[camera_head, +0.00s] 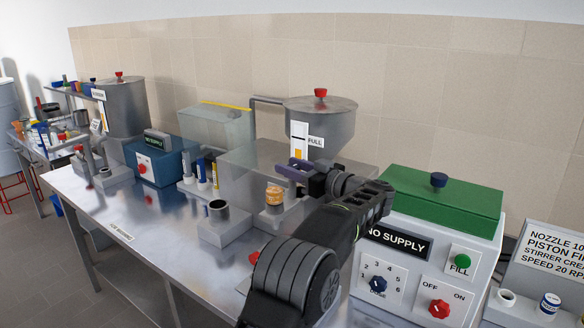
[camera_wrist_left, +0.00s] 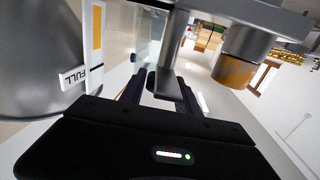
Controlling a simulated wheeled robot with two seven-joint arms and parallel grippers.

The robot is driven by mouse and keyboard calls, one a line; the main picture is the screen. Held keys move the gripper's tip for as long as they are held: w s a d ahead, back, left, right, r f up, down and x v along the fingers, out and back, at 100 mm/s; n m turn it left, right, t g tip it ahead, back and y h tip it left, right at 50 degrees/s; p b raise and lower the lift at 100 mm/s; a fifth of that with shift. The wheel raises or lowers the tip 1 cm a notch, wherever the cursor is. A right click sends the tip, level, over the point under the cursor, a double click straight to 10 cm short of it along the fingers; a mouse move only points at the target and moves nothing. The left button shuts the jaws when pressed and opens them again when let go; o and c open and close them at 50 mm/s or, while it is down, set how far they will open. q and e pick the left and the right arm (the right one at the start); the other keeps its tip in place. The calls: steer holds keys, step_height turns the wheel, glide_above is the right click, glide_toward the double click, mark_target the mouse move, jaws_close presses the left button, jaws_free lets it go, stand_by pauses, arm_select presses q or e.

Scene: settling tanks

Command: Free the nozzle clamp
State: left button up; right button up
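The filler's steel hopper (camera_head: 320,125) has a red knob on top and a FULL level label. Below it, an amber-orange ringed nozzle part (camera_head: 274,196) shows; it also hangs from a grey metal body in the left wrist view (camera_wrist_left: 235,70). My left gripper (camera_head: 300,174) is just under the hopper, beside this part. In the left wrist view its dark fingers (camera_wrist_left: 163,95) stand apart on either side of a grey metal rod (camera_wrist_left: 167,75). I cannot tell whether they touch it, or whether this rod belongs to the clamp. My right gripper is out of view.
A white control box (camera_head: 400,270) with a green lid (camera_head: 440,198), NO SUPPLY display, dose dial and switch stands right of the arm. A grey block with a cup (camera_head: 219,210) stands left.

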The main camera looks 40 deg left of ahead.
mark_target(291, 166)
arm_select(q)
steer(key=shift+o, duration=1.4)
step_height(291, 166, up, 10)
